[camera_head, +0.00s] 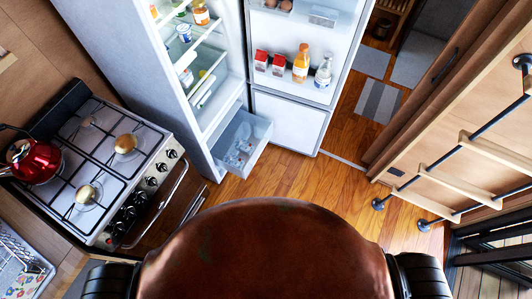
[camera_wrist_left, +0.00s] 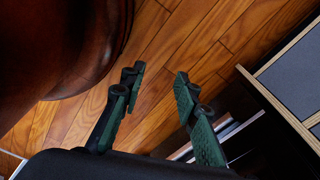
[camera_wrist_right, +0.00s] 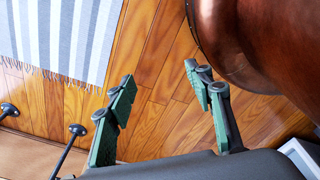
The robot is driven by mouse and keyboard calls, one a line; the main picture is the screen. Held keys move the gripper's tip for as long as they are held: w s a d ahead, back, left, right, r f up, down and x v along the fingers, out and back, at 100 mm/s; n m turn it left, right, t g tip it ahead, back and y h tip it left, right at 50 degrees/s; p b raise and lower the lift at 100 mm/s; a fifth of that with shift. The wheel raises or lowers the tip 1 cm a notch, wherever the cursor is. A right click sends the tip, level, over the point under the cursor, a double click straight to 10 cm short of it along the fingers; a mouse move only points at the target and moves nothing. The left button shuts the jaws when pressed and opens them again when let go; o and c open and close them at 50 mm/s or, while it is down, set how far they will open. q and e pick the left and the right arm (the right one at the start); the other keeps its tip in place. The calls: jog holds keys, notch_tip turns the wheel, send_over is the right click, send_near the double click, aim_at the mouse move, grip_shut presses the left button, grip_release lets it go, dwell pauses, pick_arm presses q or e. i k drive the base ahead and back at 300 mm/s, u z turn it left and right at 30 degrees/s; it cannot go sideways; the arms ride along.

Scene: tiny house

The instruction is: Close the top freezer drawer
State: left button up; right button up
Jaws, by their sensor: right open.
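The freezer drawer (camera_head: 262,128) is pulled out from the bottom of the open fridge (camera_head: 196,140). It is pale and translucent, with clear packets lying inside. Whether another drawer is above or below it, I cannot tell. Neither gripper shows in the head view. My left gripper (camera_wrist_left: 159,82) is open and empty above the wooden floor in the left wrist view. My right gripper (camera_wrist_right: 160,80) is open and empty above the floor in the right wrist view. Neither gripper touches the drawer in these views.
The fridge door (camera_head: 290,90) stands open on the right, with bottles and cartons on its shelves. A stove (camera_head: 100,165) with a red kettle (camera_head: 33,160) is at the left. A wooden ladder (camera_head: 450,180) is at the right. Wooden floor (camera_head: 300,180) is free before the fridge.

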aim_at(248, 167)
jog(key=z, duration=0.95)
jog(key=k, duration=0.9)
jog(key=u, duration=1.15)
jog(key=i, duration=0.5)
jog(key=z, duration=0.05)
